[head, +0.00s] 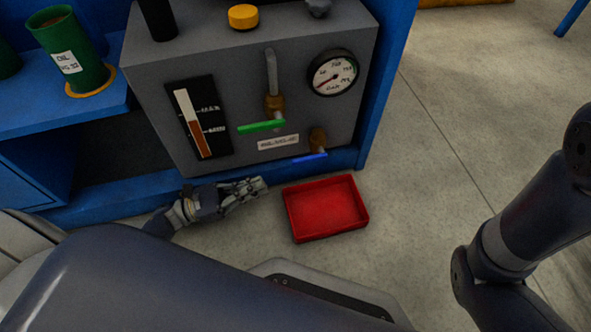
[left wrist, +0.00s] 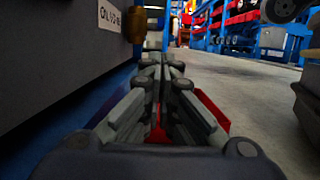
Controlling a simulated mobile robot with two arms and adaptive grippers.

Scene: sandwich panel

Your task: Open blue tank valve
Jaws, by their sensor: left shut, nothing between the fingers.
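The blue valve handle (head: 310,158) is a short lever at the lower right of the grey panel's front. It lies nearly level under a brass valve body (head: 318,140), which also shows at the upper left in the left wrist view (left wrist: 137,22). My left gripper (head: 264,184) is shut and empty, low in front of the panel. It is to the left of and below the blue handle, apart from it. In the left wrist view the fingers (left wrist: 160,66) point ahead along the panel face. The blue handle cannot be made out there. My right gripper is out of view.
A green valve handle (head: 262,126) is up and left of the blue one. A pressure gauge (head: 333,73) is above it. A red tray (head: 326,207) lies on the floor by my left gripper. A blue frame (head: 384,80) edges the panel. Floor to the right is clear.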

